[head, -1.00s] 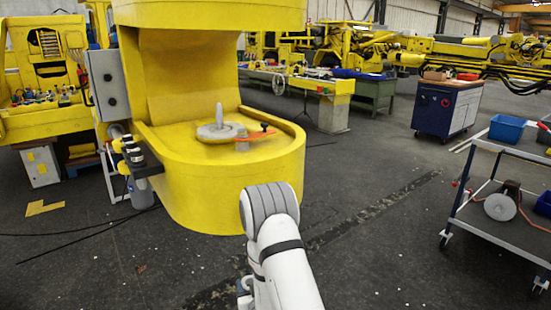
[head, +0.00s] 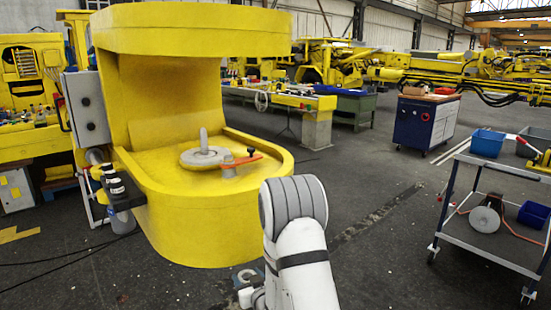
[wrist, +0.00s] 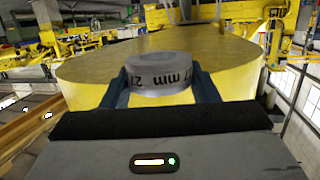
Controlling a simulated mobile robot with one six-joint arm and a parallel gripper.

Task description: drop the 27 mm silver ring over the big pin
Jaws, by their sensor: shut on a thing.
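The big pin (head: 203,138) stands upright from a grey round disc on the yellow boom part (head: 205,205) in the head view. The yellow surface lies beyond the ring in the wrist view. In the head view my arm stands in front of and right of the boom part, and the ring cannot be made out there. The ring is apart from the pin.
An orange-red handle (head: 244,161) on a short grey post sits right of the pin. The yellow overhang (head: 190,32) covers the space above and behind. A black bracket with cylinders (head: 115,188) juts out at left. A trolley (head: 490,240) stands at right, with open floor between.

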